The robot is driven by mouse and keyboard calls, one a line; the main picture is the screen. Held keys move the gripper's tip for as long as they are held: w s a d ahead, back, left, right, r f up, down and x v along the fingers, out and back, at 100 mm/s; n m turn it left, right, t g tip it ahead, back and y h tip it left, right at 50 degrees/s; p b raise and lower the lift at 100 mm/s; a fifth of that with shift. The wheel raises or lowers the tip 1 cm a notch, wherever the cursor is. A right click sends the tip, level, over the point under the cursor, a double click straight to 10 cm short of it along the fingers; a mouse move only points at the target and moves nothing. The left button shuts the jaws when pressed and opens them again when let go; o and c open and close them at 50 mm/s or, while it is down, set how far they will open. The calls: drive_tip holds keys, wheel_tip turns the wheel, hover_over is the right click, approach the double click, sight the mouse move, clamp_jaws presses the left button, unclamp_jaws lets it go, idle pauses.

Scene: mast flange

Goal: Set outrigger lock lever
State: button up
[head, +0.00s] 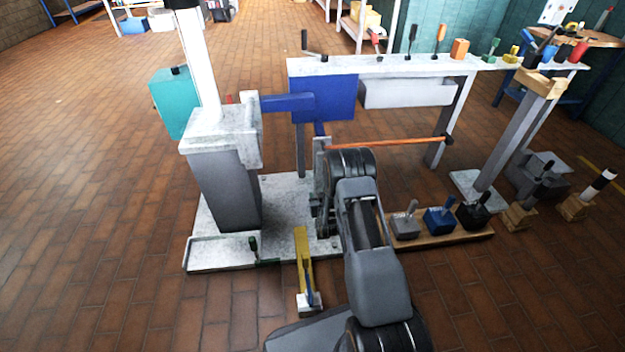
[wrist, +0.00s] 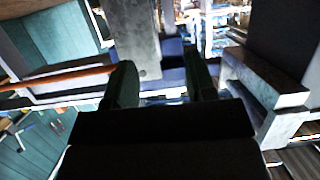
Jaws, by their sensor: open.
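Which part is the outrigger lock lever I cannot tell for sure. A blue lever (head: 307,282) stands on a yellow bar (head: 301,248) with a white foot, at the front of the pale base plate. A small dark green-black handle (head: 253,243) stands at the plate's front edge. My gripper (wrist: 162,85) is open, its two dark fingers apart in the wrist view. A grey upright piece (wrist: 136,38) with a small hole shows beyond and between the fingers; contact cannot be told. In the head view my arm hides most of the gripper.
An orange rod (head: 385,143) runs right from beside my wrist; it also shows in the wrist view (wrist: 60,80), left of the fingers. A white mast (head: 200,60) on a grey pedestal stands left. A wooden board (head: 440,232) with several levers lies right. Open brick floor (head: 90,200) lies left.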

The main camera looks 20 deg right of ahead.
drive_tip(key=s+a+r+g, duration=0.2)
drive_tip(key=r, duration=0.6)
drive_tip(key=s+a+r+g+y, duration=0.1)
drive_tip(key=s+a+r+g, duration=0.1)
drive_tip(key=r, duration=0.6)
drive_tip(key=shift+s+a+r+n+g, duration=0.35)
drive_tip(key=shift+s+g, duration=0.25)
drive_tip(key=shift+s, duration=0.25)
drive_tip(key=shift+f, duration=0.1)
drive_tip(key=shift+c, duration=0.5)
